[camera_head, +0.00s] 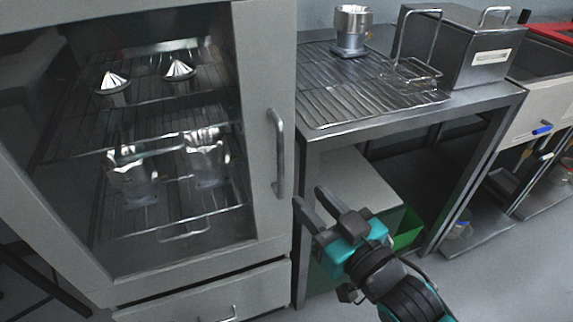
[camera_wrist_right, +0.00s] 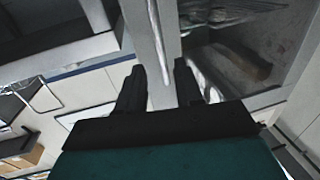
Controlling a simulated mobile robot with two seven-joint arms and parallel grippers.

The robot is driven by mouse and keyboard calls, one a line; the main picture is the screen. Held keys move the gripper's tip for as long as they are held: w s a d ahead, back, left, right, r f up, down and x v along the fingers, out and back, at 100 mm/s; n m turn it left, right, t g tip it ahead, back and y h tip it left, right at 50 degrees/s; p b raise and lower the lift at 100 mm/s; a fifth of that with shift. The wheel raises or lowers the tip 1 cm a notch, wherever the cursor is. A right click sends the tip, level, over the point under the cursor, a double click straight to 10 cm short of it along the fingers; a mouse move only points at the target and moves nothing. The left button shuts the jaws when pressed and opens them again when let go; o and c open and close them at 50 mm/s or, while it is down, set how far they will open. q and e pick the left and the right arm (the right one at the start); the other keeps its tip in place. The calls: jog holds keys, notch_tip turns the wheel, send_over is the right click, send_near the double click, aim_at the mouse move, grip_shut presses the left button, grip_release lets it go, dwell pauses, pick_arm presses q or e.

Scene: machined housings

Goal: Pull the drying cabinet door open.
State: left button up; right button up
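The drying cabinet (camera_head: 264,60) stands at the left with its grey-framed glass door (camera_head: 262,205) shut. A vertical silver handle (camera_head: 279,155) is on the door's right side. My right gripper (camera_head: 309,202) is open and empty, just right of the handle's lower end, with its fingers pointing toward the cabinet. In the right wrist view the fingers (camera_wrist_right: 160,80) are spread, and the handle (camera_wrist_right: 159,45) lines up with the gap between them. I see no contact, and the exact distance is hard to tell. My left gripper is not in view.
A drawer (camera_head: 215,295) is below the door. To the right, a steel table (camera_head: 320,135) carries a wire rack, a machined part (camera_head: 351,30) and a metal box (camera_head: 470,50). A green bin (camera_head: 408,228) is underneath.

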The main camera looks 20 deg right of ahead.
aim_at(282, 168)
jog(key=x, duration=1.1)
jog(key=shift+b, duration=0.3)
jog(key=shift+c, duration=0.3)
grip_shut()
